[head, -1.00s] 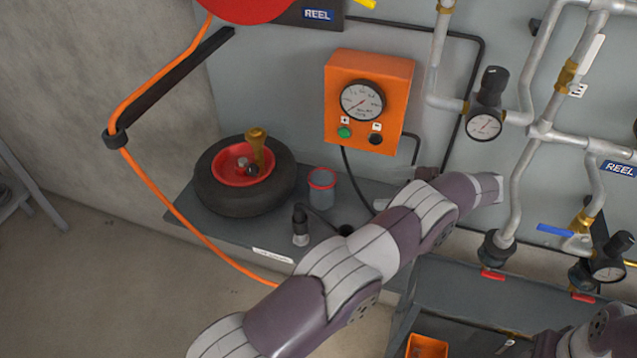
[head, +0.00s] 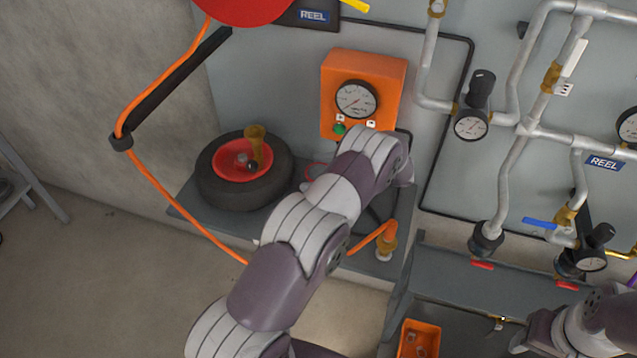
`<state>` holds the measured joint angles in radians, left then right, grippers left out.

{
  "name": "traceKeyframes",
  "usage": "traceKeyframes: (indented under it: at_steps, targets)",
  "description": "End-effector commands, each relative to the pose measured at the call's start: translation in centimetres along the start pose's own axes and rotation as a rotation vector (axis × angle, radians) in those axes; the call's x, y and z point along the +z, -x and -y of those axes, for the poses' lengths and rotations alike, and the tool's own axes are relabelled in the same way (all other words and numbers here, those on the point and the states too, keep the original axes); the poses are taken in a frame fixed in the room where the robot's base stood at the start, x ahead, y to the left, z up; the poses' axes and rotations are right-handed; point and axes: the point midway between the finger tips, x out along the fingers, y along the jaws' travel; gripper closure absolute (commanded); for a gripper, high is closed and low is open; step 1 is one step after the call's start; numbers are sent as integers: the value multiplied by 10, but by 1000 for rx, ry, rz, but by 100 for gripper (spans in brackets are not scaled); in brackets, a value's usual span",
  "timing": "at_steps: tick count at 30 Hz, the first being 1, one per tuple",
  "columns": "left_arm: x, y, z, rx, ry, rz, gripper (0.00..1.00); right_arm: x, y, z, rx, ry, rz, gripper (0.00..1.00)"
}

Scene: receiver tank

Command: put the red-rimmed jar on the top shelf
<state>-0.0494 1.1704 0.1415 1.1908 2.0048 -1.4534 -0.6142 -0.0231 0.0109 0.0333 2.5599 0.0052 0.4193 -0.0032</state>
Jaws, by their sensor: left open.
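The red-rimmed jar (head: 316,169) is almost fully hidden behind my left arm; only a bit of its red rim shows, beside the black tyre on the grey ledge (head: 185,206). My left arm crosses the middle of the view from the bottom and bends down at its far end, below the orange gauge box. My left gripper is largely hidden behind this arm, so its exact place relative to the jar cannot be told. My right arm shows at the lower right, its gripper out of frame. I cannot tell which surface is the top shelf.
The orange gauge box (head: 385,85) is on the wall behind. An orange hose ends at a brass fitting (head: 387,243). A grey bench (head: 450,270) and orange bin (head: 418,337) are at right.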

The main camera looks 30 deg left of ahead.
Motion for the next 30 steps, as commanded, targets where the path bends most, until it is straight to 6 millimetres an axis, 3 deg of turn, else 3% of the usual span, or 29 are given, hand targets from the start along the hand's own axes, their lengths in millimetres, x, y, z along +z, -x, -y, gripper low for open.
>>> traceKeyframes:
  at_steps: [3,5,8,9,11,18,23,27,30]
  targets:
    - [1,1,0,1,0,0,3,0,-1,0,0,0,0,51]
    - [1,1,0,1,0,0,20,0,-1,0,0,0,0,51]
    - [1,1,0,1,0,0,52,0,-1,0,0,0,0,51]
    - [0,1,0,1,0,0,60,0,-1,0,0,0,0,51]
    - [0,1,0,1,0,0,65,0,-1,0,0,0,0,51]
    - [-1,2,0,1,1,0,65,0,-1,0,0,0,0,51]
    - [-14,6,-1,2,2,1,65,0,-4,0,0,0,0,51]
    - [-34,14,-1,2,3,0,65,1,-8,0,0,0,0,51]
    - [-22,34,-1,4,0,-1,65,2,-13,0,0,0,0,51]
